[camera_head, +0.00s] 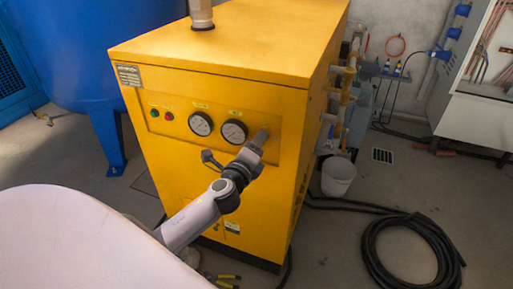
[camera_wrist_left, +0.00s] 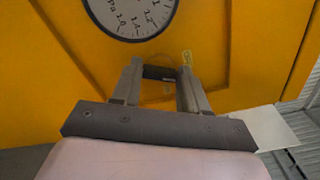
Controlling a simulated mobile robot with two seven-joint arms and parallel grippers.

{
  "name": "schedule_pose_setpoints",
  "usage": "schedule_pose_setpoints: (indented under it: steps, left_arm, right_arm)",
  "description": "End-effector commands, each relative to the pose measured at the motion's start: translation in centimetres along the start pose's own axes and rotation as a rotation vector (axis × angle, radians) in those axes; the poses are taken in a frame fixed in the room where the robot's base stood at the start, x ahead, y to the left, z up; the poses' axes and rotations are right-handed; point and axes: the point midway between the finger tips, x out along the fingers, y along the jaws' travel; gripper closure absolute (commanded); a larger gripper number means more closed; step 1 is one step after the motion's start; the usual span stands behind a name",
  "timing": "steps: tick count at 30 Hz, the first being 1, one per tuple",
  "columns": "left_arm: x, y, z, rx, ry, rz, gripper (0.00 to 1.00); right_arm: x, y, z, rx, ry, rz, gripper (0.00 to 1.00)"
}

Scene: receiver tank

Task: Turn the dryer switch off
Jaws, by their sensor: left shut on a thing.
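The dryer (camera_head: 232,50) is a large yellow cabinet in the middle of the head view. Its front panel has a green and a red light and two round gauges. My left gripper (camera_head: 259,138) reaches the panel just right of the right-hand gauge (camera_head: 233,132). In the left wrist view, my left gripper (camera_wrist_left: 161,74) is shut on a small dark switch (camera_wrist_left: 160,72), which lies between its fingertips. In the head view the gripper hides the switch. I cannot read the switch's position. My right gripper is not in view.
A black handle (camera_head: 211,160) sits below the gauges. A blue tank (camera_head: 100,45) stands at the left. A white bucket (camera_head: 338,176) and a coiled black hose (camera_head: 372,250) are on the floor at the right. Pipes run along the dryer's right side.

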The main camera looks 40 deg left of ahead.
Motion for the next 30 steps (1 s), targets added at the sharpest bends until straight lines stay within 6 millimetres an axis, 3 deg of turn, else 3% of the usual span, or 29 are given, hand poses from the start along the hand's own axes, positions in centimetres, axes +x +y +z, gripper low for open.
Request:
schedule_pose_setpoints:
  steps: [15,30]
  left_arm:
    - [-0.01,0.24,0.00,-0.390,-0.002,0.000,0.87]
    - [0.00,0.27,0.02,-0.496,-0.002,0.001,0.87]
  right_arm:
    - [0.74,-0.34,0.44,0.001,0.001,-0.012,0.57]
    - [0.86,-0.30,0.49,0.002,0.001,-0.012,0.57]
